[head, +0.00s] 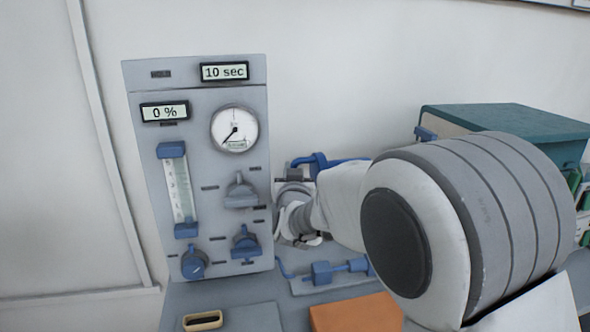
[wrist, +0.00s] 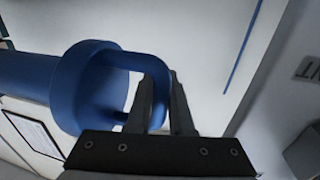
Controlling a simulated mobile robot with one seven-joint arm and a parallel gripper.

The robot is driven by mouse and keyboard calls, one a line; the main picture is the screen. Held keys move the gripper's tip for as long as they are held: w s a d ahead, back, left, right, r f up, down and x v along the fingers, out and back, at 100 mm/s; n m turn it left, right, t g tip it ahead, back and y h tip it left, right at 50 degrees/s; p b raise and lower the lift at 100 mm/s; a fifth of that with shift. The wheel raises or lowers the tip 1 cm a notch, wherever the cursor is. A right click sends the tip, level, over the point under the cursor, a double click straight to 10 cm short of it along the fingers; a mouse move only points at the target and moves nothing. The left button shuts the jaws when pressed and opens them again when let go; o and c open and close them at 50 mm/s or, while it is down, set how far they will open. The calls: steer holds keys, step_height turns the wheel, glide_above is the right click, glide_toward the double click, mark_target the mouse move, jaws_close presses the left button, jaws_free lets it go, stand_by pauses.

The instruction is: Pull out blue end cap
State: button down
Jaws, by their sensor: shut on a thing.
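The blue end cap (wrist: 85,85) fills the left of the wrist view. It is a round flanged piece with a loop handle (wrist: 148,62) on its face and sits at the end of a blue cylinder (wrist: 25,75). My gripper (wrist: 163,85) is shut on the loop handle, with its dark fingers at the handle's right side. In the head view my arm hides most of the gripper, and I cannot make out the end cap for certain there.
A grey control panel (head: 180,130) with a gauge, knobs and displays reading "0 %" and "10 sec" stands left of my arm. Blue pipe fittings (head: 325,270) and an orange block (head: 355,313) lie below. A teal-topped box (head: 515,120) stands behind at right.

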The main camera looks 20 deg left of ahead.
steer(key=c, duration=0.8)
jaws_free()
steer(key=p+v, duration=0.2)
steer(key=v, duration=1.5)
steer(key=shift+s, duration=0.15)
steer(key=shift+d, duration=0.1)
